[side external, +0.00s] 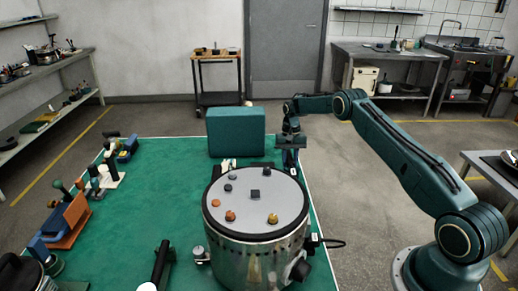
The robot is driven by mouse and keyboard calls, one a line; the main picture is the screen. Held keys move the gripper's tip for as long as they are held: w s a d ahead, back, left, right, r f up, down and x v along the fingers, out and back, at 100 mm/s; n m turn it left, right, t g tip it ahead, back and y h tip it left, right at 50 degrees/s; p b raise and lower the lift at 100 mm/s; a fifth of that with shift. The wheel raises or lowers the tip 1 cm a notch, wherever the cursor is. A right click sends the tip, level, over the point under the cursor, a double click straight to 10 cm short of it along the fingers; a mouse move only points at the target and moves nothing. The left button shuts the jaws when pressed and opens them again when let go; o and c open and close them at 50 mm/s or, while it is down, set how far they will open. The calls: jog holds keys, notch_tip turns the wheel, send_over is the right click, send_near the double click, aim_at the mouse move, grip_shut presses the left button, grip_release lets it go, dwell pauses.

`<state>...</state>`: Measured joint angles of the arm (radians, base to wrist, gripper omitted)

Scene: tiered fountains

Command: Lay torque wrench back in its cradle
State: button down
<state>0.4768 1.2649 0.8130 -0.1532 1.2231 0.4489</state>
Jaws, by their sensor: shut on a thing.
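My gripper (291,143) points down over the right edge of the green-topped table, just behind the large steel drum. It is shut on what I take to be the torque wrench. The held thing is small and dark here, and the drum may hide part of it, so its shape and tilt are unclear. I cannot make out the wrench's cradle for certain. Small pale pieces (228,164) stand between the drum and the teal case, partly hidden by the drum.
The steel drum (250,250) with knobs on its lid fills the table's front right. A teal case (237,131) stands at the back. Coloured tool stands (72,220) line the left edge. A black rod-like tool (161,263) stands at the front. The table's middle left is clear.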

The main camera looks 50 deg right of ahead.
jog(key=shift+f, duration=0.1)
jog(key=c, duration=1.1)
grip_release()
jog(key=shift+o, duration=0.2)
jog(key=shift+w+d+r, duration=0.15)
jog(key=shift+r, duration=1.1)
jog(key=shift+w+d+r, duration=0.15)
jog(key=shift+r, duration=1.05)
jog(key=shift+w+d+r, duration=0.15)
jog(key=shift+r, duration=1.1)
jog(key=shift+r, duration=0.15)
